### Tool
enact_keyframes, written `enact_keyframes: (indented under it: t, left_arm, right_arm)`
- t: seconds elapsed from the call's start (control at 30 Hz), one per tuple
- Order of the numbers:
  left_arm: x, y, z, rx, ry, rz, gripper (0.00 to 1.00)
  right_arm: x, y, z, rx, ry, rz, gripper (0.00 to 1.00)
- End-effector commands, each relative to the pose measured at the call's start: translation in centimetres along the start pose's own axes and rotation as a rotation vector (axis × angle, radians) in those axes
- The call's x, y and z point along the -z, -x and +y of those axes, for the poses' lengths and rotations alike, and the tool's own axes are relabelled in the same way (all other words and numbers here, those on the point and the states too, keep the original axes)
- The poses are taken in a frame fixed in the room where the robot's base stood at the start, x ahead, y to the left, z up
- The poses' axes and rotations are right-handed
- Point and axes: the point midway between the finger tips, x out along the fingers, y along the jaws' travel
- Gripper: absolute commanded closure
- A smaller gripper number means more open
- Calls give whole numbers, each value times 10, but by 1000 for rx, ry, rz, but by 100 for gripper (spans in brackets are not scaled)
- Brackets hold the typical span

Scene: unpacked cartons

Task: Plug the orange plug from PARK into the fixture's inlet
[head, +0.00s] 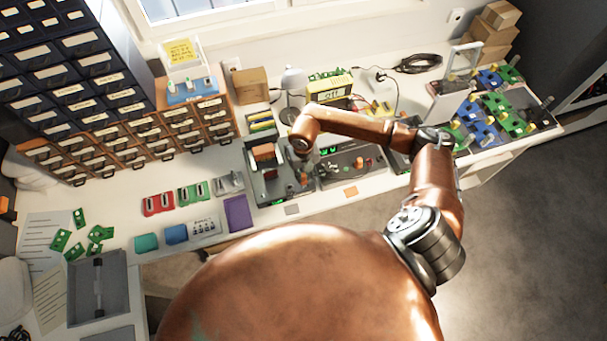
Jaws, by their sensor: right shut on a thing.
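My right arm reaches in from the right and bends down over the bench. Its gripper (302,172) points down at the right side of a grey open fixture (262,194). The gripper is small and dark here, and its fingers are partly hidden by my wrist. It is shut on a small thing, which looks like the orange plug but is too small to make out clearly. The fixture holds a brown-orange block at its back. I cannot make out the inlet or the PARK marking. My left gripper is not in view.
A grey control unit (343,167) with a lit display stands right of the fixture. Red and green trays (158,204), a purple pad (238,213) and drawer cabinets (75,75) are to the left. A lamp (293,80) stands behind. Green and blue boards crowd the right end.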

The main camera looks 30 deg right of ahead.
Motion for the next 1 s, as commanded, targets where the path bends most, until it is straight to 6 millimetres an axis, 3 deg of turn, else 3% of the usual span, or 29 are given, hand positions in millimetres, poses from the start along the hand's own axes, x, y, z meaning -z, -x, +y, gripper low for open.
enact_keyframes:
  t: [0.43, 0.47, 0.73, 1.0]
  left_arm:
    - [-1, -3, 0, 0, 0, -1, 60]
    - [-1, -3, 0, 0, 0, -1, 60]
    - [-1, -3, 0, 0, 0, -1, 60]
    - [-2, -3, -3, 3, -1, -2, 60]
  right_arm:
    - [0, -4, 0, 0, 0, 0, 100]
    - [0, -4, 0, 0, 0, 0, 85]
    - [0, -4, 0, 0, 0, 0, 66]
    - [0, -4, 0, 0, 0, 0, 66]
